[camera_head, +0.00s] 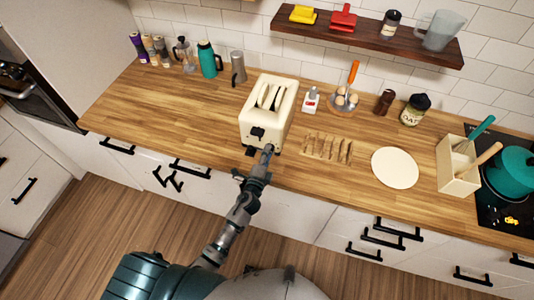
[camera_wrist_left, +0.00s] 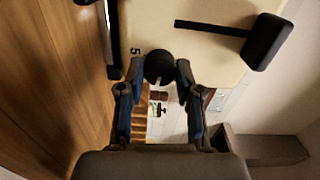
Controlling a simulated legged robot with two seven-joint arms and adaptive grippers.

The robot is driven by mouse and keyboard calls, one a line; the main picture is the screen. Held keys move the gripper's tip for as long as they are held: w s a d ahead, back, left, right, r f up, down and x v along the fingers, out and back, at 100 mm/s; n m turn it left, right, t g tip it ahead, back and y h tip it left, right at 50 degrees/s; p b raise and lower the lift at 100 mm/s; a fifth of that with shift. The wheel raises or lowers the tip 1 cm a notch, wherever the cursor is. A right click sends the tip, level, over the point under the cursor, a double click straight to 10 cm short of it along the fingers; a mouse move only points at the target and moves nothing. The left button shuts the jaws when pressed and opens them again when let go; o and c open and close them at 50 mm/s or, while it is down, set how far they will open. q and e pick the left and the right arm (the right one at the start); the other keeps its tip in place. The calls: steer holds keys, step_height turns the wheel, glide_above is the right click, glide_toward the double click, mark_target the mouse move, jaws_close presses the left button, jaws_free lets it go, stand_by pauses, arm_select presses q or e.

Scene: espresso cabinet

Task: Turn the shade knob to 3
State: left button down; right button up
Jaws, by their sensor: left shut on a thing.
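The cream toaster (camera_head: 262,124) stands on the wooden counter with its front towards me, and two slots show on its top. In the left wrist view, its dark round shade knob (camera_wrist_left: 158,67) sits on the cream front panel (camera_wrist_left: 165,20), with a printed "5" beside it. My left gripper (camera_head: 267,149) is at the toaster's lower front. In the left wrist view its two fingers are shut on the knob from both sides. The dark lever (camera_wrist_left: 264,42) is to the right of the knob in that view. In the head view the gripper hides the knob. I cannot read a pointer on the knob. My right gripper is not in view.
A small red-and-white box (camera_head: 311,100) and a slotted wooden rack (camera_head: 327,148) are right of the toaster. A metal cup (camera_head: 238,67) and a teal bottle (camera_head: 208,59) stand behind left. A white round plate (camera_head: 395,168) lies further right. The counter left of the toaster is clear.

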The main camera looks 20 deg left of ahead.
arm_select(q)
steer(key=shift+f+m, duration=0.1)
steer(key=shift+m, duration=0.2)
steer(key=c, duration=1.1)
jaws_free()
steer(key=o, duration=0.3)
steer(key=shift+w+d, duration=0.1)
steer(key=shift+o, duration=0.2)
steer(key=s, duration=1.2)
steer(key=shift+a, duration=0.2)
